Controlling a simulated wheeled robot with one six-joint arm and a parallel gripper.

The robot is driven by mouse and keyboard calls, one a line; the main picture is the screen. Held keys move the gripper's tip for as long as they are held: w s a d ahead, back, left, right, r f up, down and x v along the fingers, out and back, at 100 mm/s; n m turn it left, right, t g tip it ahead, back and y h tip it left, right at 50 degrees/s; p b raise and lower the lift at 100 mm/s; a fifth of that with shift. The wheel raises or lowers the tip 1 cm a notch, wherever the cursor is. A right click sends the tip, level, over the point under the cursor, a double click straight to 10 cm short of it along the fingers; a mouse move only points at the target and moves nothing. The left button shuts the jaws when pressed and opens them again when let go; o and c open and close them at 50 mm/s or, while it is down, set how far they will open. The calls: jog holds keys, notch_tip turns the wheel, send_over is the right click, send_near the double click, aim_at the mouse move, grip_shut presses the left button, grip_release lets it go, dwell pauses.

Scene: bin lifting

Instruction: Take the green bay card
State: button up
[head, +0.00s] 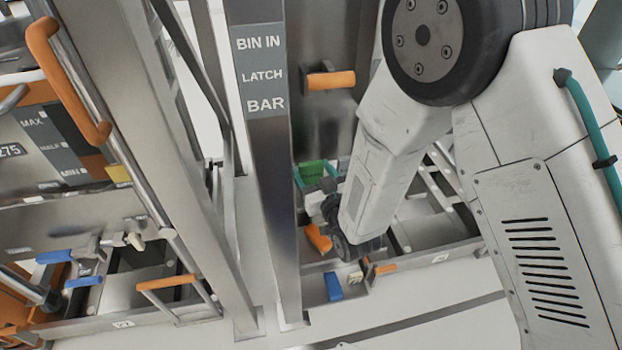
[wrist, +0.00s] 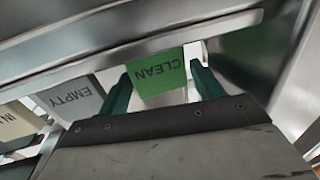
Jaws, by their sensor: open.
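The green bay card (wrist: 158,80) reads "CLEAN", upside down in the wrist view, and hangs below a metal rail (wrist: 150,42). My gripper (wrist: 161,76) is open, with one teal finger on each side of the card. A narrow gap shows between the card and the right finger; the left finger is close to the card's left edge, and I cannot tell if it touches. In the head view the green card (head: 312,173) shows small behind the post, partly hidden by my gripper (head: 317,181) and arm.
A grey "EMPTY" card (wrist: 75,97) hangs just left of the green one, with a pale card (wrist: 18,122) further left. A metal post labelled "BIN IN LATCH BAR" (head: 263,150) stands close left of my arm. An orange handle (head: 331,80) sits above the cards.

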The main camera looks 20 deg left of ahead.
jog(key=shift+x, duration=0.8)
jog(key=c, duration=0.7)
jog(key=shift+r, duration=0.1)
jog(key=shift+c, duration=0.2)
